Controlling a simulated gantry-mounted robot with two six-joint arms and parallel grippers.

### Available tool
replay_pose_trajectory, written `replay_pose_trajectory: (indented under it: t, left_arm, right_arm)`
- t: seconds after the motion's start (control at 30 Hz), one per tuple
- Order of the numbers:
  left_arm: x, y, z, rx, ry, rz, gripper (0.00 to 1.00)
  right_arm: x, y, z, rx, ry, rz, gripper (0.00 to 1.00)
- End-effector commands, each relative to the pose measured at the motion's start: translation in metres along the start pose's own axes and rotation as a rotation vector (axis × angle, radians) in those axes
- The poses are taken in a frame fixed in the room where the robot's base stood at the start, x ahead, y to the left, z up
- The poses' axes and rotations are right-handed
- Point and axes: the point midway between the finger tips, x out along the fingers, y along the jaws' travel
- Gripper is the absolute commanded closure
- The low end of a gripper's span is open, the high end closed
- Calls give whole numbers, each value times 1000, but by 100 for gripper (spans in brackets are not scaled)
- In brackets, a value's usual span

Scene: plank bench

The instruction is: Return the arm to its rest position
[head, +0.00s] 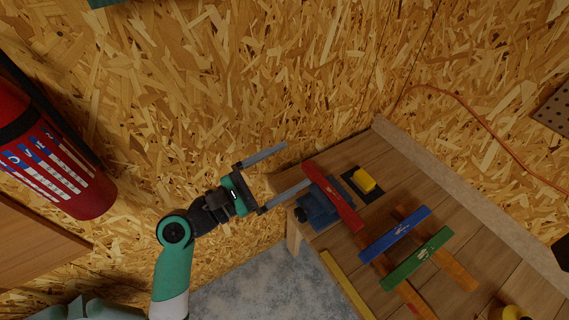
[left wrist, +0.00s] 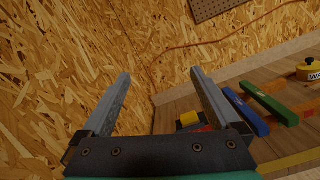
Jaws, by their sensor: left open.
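My left gripper (head: 276,172) is open and empty. In the head view it reaches in from the lower left, at the left end of the plank bench (head: 386,147). Its lower finger overlaps the bench corner in the picture, close to a blue vise-like block and a red bar (head: 333,195); I cannot tell whether they touch. My right gripper is in neither view.
A blue bar (head: 395,234) and a green bar (head: 416,258) lie across orange strips on the bench. A yellow block (head: 363,180) sits on a dark pad. A red extinguisher (head: 62,160) is at the left. An orange cable (head: 480,122) hangs along the wall.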

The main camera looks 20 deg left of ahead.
Motion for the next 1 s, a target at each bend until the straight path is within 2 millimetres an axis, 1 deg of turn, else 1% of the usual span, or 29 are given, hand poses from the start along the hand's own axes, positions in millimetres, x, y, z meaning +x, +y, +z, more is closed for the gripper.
replay_pose_trajectory:
  t: [0.37,0.43,0.47,0.53,0.57,0.6,0.67,0.7,0.73,0.77,0.8,0.87,0.9,0.97,1.0]
  left_arm:
    - [1,-1,0,-2,-1,-2,3]
    - [7,-3,8,9,-15,-13,3]
    - [11,-3,16,19,-27,-18,3]
    - [20,-2,47,75,-73,-26,3]
    - [24,0,66,129,-91,-19,3]
    - [28,4,94,230,-110,3,3]
    - [30,15,141,499,-125,80,3]
    - [27,24,174,735,-121,158,3]
    - [22,31,198,922,-108,230,3]
    - [15,38,222,1110,-85,307,3]
    - [2,48,251,1356,-34,418,3]
    - [-21,60,288,1690,81,580,3]
    - [-38,67,308,1885,182,677,3]
    - [-62,76,330,2136,364,796,3]
    - [-78,82,340,2280,501,856,3]
  right_arm:
    - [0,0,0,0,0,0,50]
    - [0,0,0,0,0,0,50]
    - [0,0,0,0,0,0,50]
    - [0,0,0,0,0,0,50]
    - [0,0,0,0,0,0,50]
    - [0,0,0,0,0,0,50]
    - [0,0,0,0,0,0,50]
    - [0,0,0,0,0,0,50]
    - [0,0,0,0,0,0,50]
    - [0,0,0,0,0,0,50]
    - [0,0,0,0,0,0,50]
    - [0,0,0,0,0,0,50]
    - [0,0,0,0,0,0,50]
    - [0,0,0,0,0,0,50]
    - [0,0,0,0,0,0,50]
